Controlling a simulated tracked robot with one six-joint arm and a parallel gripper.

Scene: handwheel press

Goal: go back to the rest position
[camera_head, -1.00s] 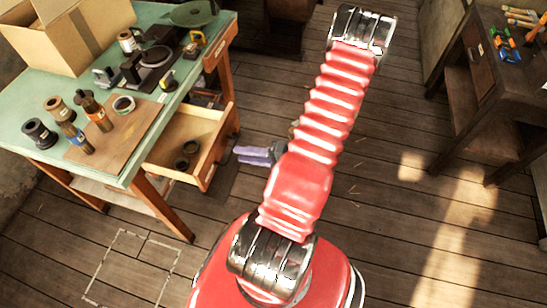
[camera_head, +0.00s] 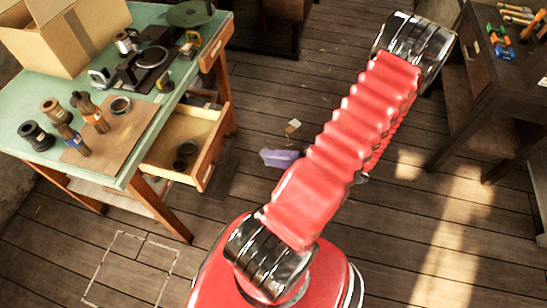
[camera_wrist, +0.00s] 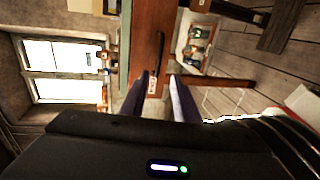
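My gripper (camera_wrist: 159,80) has its two purple fingers apart in the wrist view, with nothing between them. A drawer front with a black handle lies beyond the fingers. In the head view, a purple part of my gripper (camera_head: 281,158) shows left of my red arm, right of the open drawer; the rest is hidden behind the arm. My arm reaches up and to the right, then bends out of sight.
The green workbench (camera_head: 30,88) at left holds a cardboard box (camera_head: 66,30) and several dark parts. Its wooden drawer (camera_head: 206,160) stands open. A small block (camera_head: 293,128) lies on the floor. A dark table (camera_head: 480,105) stands at right. Floor between is mostly clear.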

